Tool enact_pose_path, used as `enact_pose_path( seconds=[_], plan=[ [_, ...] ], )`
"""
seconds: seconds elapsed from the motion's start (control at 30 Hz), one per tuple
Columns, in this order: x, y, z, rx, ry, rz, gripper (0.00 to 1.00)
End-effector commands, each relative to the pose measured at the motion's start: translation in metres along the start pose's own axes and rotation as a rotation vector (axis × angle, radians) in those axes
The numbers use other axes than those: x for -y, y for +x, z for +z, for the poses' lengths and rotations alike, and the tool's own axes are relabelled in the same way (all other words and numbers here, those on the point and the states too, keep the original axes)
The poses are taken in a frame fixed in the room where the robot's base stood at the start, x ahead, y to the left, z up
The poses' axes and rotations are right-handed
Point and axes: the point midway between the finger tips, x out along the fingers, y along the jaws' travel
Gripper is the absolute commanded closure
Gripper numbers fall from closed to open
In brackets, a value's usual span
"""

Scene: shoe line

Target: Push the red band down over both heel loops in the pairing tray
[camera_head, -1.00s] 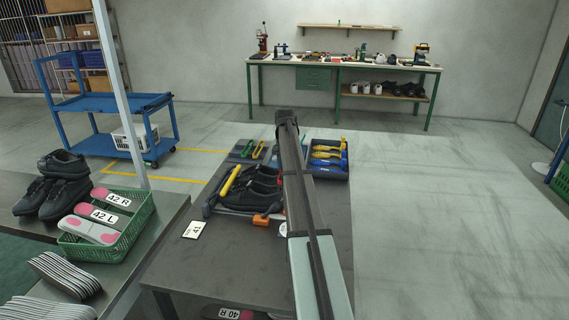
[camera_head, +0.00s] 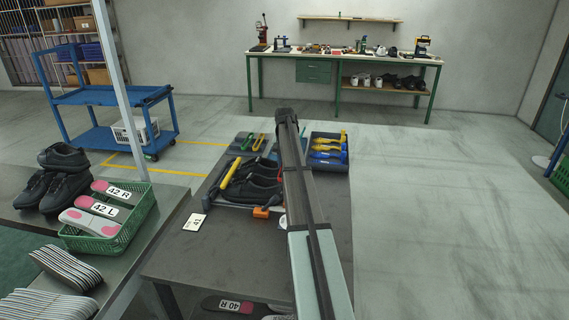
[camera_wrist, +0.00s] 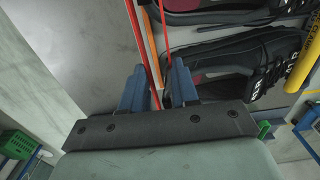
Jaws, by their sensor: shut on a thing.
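Two black shoes (camera_head: 256,186) lie side by side in the pairing tray, whose front edge (camera_head: 236,208) shows in the head view. They also show at the upper right of the wrist view (camera_wrist: 235,57). The red band (camera_wrist: 138,40) shows there as two thin red strands running up out of the picture from between my fingers. My gripper (camera_wrist: 158,88) has its blue fingers shut on the band, beside the shoes. My own arm hides the gripper in the head view. The heel loops cannot be made out, nor whether the band touches them.
A yellow tube (camera_wrist: 303,62) lies beyond the shoes. An orange block (camera_head: 262,212) sits at the tray's front. A dark bin of yellow-and-blue tools (camera_head: 328,152) stands behind right. A white card (camera_head: 194,222) lies at front left; the tabletop (camera_head: 200,255) before it is bare.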

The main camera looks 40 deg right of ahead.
Motion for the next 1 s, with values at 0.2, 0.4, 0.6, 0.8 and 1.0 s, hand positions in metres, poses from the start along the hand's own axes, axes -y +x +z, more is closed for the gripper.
enact_pose_path(
  seconds=[0.2, 0.4, 0.6, 0.8, 1.0],
  plan=[
    [0.000, 0.000, 0.000, 0.000, 0.000, 0.000, 0.99],
    [0.000, 0.004, 0.000, 0.000, 0.000, 0.000, 0.99],
    [0.000, 0.008, 0.000, 0.000, 0.000, 0.000, 0.99],
    [0.000, 0.011, 0.000, 0.000, 0.000, 0.000, 0.99],
    [0.000, 0.011, 0.000, 0.000, 0.000, 0.000, 0.99]
  ],
)
